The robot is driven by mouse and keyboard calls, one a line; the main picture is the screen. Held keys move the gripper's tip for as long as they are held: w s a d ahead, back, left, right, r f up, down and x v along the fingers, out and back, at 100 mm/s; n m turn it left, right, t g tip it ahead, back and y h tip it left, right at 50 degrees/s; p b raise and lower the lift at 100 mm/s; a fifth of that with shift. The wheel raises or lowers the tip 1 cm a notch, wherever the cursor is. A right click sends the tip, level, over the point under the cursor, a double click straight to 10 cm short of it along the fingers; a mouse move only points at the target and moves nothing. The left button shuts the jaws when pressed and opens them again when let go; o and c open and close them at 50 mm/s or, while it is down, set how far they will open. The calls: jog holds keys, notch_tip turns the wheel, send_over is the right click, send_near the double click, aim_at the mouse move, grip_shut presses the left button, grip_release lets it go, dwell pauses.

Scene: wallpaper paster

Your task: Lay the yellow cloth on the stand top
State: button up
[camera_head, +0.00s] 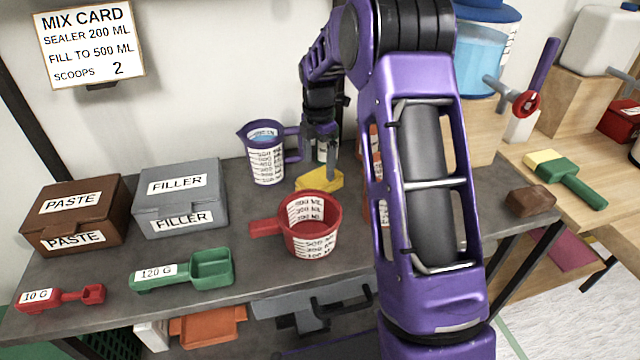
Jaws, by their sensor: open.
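A small yellow piece, seemingly the yellow cloth (320,181), lies on the grey table behind the red measuring jug, whose rim partly covers it. My gripper (324,168) points down just above and behind it, with its fingers open. One finger comes down close to the cloth's right end; I cannot tell whether it touches. The cloth is not held. I cannot tell for certain which surface is the stand top; the grey table top (85,284) carries the cloth, and a wooden bench (545,150) stands to the right.
A red jug (312,226) stands in front of my gripper, a purple-handled jug (266,155) to its left. A brown paste box (72,214), grey filler box (180,200) and green scoop (205,270) lie left. My arm hides the table's right part; a brown block (530,201) shows beyond.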

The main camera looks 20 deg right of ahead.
aim_at(320, 176)
notch_tip(320, 176, down, 5)
jog(key=shift+s+d+b, duration=0.1)
jog(key=shift+d+b, duration=0.05)
jog(key=shift+b, duration=0.35)
jog(key=c, duration=1.3)
jog(key=shift+o, duration=0.2)
jog(key=shift+r, duration=0.15)
